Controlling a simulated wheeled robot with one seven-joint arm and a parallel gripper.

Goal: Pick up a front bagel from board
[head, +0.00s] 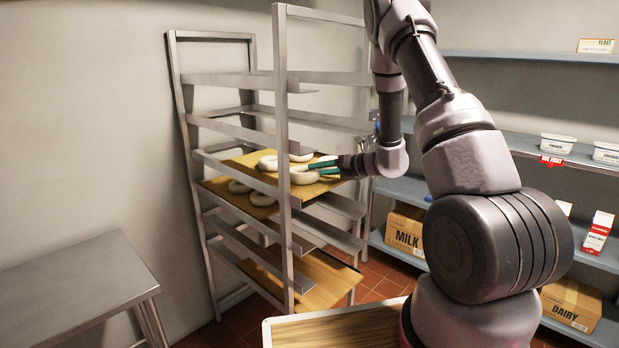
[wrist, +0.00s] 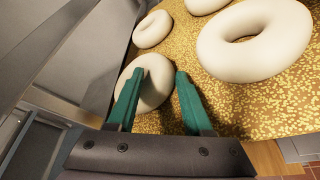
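Several pale ring-shaped bagels lie on a yellow-speckled board (wrist: 265,108) in a metal rack. My gripper (head: 322,167) reaches in from the right at the board's front edge, beside a front bagel (head: 303,176). In the wrist view, my gripper (wrist: 152,84) is open, its two green fingers apart. One bagel (wrist: 157,88) shows beyond and partly between the fingers; the left finger hides part of it. I cannot tell whether they touch. A larger-looking bagel (wrist: 253,40) lies to the right of the fingers, and another bagel (wrist: 152,29) lies farther back.
The rack's metal frame (head: 281,100) and rails stand close around the board. A lower wooden board (head: 325,279) sits in the rack. A metal table (head: 75,290) is at the left. Shelves with a MILK box (head: 405,232) and a DAIRY box (head: 571,304) stand at the right.

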